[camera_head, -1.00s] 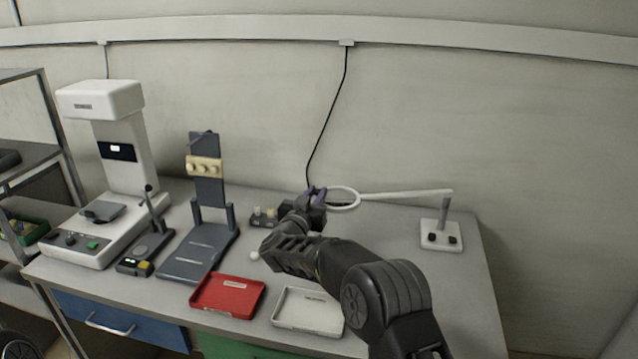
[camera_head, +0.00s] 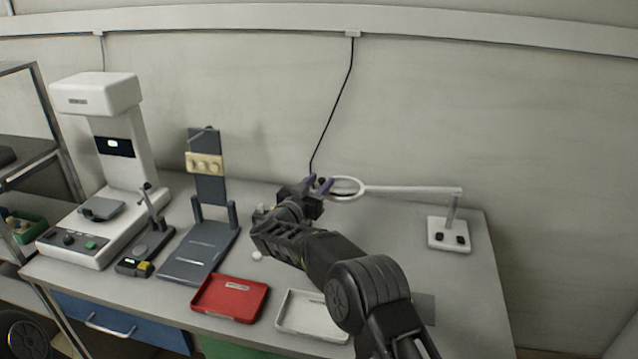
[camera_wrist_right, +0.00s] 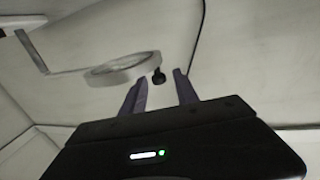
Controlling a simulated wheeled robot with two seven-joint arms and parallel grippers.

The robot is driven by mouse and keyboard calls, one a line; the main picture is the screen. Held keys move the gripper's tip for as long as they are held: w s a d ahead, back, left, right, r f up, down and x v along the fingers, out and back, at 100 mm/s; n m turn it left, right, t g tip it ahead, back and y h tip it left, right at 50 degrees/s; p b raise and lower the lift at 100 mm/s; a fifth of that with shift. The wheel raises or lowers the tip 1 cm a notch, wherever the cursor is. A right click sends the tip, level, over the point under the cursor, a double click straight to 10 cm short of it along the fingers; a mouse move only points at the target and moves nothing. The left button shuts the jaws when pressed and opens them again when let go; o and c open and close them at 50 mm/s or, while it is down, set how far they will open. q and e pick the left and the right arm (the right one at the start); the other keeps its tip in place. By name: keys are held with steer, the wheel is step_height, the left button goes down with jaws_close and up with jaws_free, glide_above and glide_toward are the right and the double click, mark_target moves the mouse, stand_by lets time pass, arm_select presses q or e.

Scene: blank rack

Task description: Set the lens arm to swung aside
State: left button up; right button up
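The lens arm is a white bar (camera_head: 415,189) on a post above a white base (camera_head: 449,235) at the right of the bench. It points left and ends in a ring lens (camera_head: 360,194), which hangs over the bench. My right gripper (camera_head: 319,185) has purple fingers and is at the ring's left end. In the right wrist view, the fingers (camera_wrist_right: 160,90) are apart, with a small dark knob (camera_wrist_right: 158,76) on the ring's (camera_wrist_right: 105,76) near end showing between and just beyond their tips. Contact cannot be told. My left gripper is not in view.
A red tray (camera_head: 230,312) and a white tray (camera_head: 300,328) lie at the bench front. A grey stand (camera_head: 212,215) and a white instrument (camera_head: 120,170) stand to the left. A wall (camera_head: 450,110) is behind. The bench between ring and lens base is clear.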

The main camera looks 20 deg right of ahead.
stand_by(0.3)
steer(key=shift+b+v, duration=0.65)
steer(key=shift+v, duration=3.25)
